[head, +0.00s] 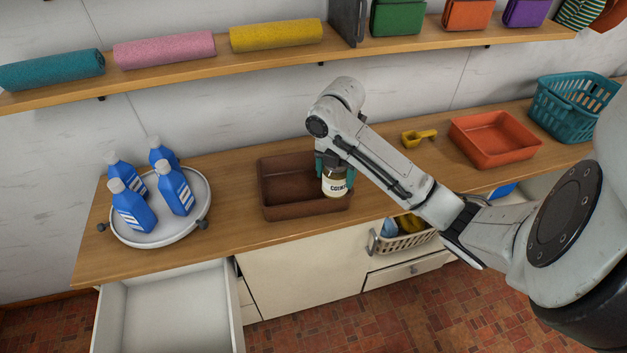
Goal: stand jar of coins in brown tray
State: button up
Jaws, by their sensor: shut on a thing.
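The jar of coins (335,185) is a pale jar with a dark lid and a "COINS" label. It is upright at the right end of the brown tray (272,212), which sits on the wooden counter. My gripper (334,164) has teal fingers and comes down from above, shut on the jar near its lid. The jar hides part of the tray's right side. I cannot tell whether the jar's base touches the tray floor. The left part of the tray is empty.
A round white tray (150,236) with several blue bottles stands at the left. To the right are a yellow scoop (418,137), an orange tray (494,138) and a teal basket (572,105). An open drawer (168,310) juts out at front left. A shelf (220,66) runs above.

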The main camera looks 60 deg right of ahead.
jog(key=w+d, duration=0.1)
jog(key=w+f, duration=0.1)
jog(key=shift+w+d+f, duration=0.25)
jog(key=shift+w+d, duration=0.05)
jog(key=shift+d, duration=0.1)
jog(key=shift+w+d+f+b, duration=1)
jog(key=shift+w+f+b, duration=0.15)
jog(key=shift+f, duration=0.65)
jog(key=shift+w+d+f+b, duration=1.05)
jog(key=shift+w+f, duration=0.25)
jog(key=shift+f, duration=0.55)
jog(key=shift+w+d+f+b, duration=1.05)
jog(key=shift+w+f, duration=0.15)
jog(key=shift+f, duration=0.6)
jog(key=shift+f, duration=0.15)
jog(key=o, duration=1.6)
jog(key=shift+a, duration=0.1)
jog(key=shift+c, duration=0.2)
